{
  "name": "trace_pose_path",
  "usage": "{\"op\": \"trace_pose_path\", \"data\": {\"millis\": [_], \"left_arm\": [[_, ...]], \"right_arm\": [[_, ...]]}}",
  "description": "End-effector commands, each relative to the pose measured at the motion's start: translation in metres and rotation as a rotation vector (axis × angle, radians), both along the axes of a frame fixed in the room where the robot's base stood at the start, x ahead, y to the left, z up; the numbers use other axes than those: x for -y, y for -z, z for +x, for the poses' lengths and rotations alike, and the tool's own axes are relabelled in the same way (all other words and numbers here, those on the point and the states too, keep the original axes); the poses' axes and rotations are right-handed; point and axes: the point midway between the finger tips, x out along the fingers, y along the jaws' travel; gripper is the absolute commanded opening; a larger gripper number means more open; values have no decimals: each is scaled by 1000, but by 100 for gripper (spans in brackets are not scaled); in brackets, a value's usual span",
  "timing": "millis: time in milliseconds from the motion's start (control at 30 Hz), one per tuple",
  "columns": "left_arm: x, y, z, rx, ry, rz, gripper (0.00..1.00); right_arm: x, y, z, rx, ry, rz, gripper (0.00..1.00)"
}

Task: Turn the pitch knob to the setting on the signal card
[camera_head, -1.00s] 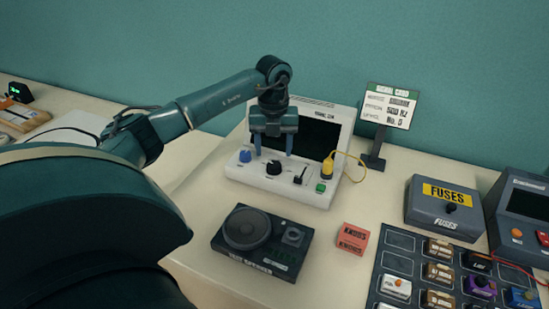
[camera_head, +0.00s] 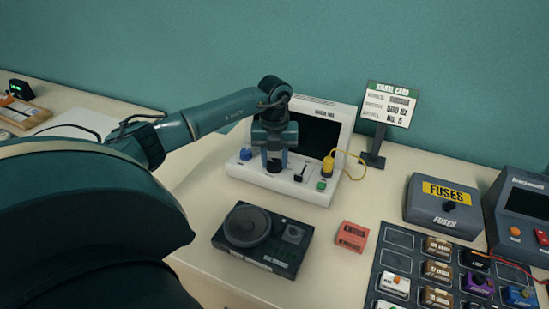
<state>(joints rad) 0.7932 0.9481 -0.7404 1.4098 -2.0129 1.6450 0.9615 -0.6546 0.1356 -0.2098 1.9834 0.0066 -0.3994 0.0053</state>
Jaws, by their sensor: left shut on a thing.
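The white signal device (camera_head: 313,194) with a dark screen stands on the table near the wall. My left gripper (camera_head: 274,162) points down over its front panel and is shut on the black knob (camera_head: 273,167), which is partly hidden by the fingers. A blue knob (camera_head: 245,154) sits to the left, and a black slider (camera_head: 299,175) to the right. The signal card (camera_head: 389,104) stands upright on a dark stand behind and to the right; its pitch line seems to read 500 Hz, but the small print is blurred. My right gripper is not in view.
A black speaker box (camera_head: 262,241) and a red box (camera_head: 351,236) lie in front of the device. A yellow cable plug (camera_head: 328,165) is on its right. A grey fuses box (camera_head: 443,207) and a module tray (camera_head: 396,245) stand at the right.

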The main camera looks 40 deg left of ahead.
Motion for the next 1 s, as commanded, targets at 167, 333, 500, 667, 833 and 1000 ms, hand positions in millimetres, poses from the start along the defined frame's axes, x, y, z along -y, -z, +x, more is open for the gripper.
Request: {"op": "trace_pose_path", "data": {"millis": [167,333,500,667,833,1000], "left_arm": [[0,0,0,0,0,0,16],[0,0,0,0,3,0,13],[0,0,0,1,35,1,13],[0,0,0,1,112,0,13],[-1,0,0,2,243,1,13],[0,0,1,2,402,1,13]], "right_arm": [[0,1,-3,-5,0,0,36],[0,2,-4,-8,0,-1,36],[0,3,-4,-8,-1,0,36],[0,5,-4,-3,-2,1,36],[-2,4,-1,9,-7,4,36],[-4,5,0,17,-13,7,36]]}}
